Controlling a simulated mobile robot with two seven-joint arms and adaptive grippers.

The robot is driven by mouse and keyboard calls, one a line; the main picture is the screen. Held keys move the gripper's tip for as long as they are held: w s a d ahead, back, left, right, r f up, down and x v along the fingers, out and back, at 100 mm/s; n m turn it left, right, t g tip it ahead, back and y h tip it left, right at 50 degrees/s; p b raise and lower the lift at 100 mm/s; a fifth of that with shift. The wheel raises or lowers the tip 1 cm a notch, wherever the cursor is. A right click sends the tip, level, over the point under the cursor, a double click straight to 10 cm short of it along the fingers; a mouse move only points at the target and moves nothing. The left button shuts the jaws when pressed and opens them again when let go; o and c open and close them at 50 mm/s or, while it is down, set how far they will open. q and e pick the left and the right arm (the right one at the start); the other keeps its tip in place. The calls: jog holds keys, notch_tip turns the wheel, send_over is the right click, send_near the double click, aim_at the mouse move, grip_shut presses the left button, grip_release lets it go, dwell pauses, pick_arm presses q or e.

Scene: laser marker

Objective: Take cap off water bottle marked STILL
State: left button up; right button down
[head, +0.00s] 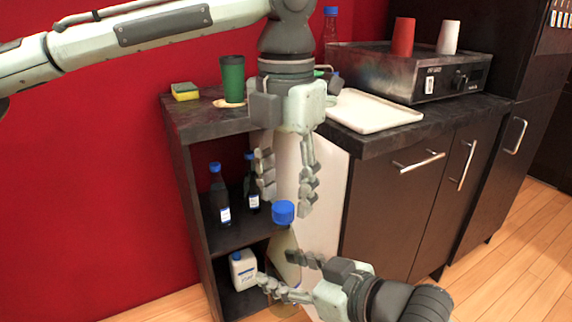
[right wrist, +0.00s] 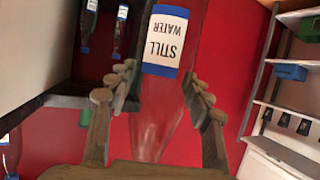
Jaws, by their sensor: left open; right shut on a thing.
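The STILL water bottle is clear; its blue cap (head: 283,212) is on top in the head view. In the right wrist view its white label (right wrist: 164,42) reads STILL WATER, and the clear body runs between the fingers. My right gripper (head: 278,271) is shut on the bottle, low in the head view, in front of the shelf unit. The bottle looks about upright there. My left gripper (head: 286,182) is open and empty, fingers pointing down, just above the cap. The cap sits below its fingertips, and I see no contact.
A shelf unit (head: 196,200) holds two dark blue-capped bottles (head: 219,195) and a white jug (head: 243,270). On the counter are a green cup (head: 232,80), a sponge (head: 185,91), a white tray (head: 368,112) and a cooker (head: 405,75) with two cups.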

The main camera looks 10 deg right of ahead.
pick_arm(q)
jog(key=shift+f, duration=0.35)
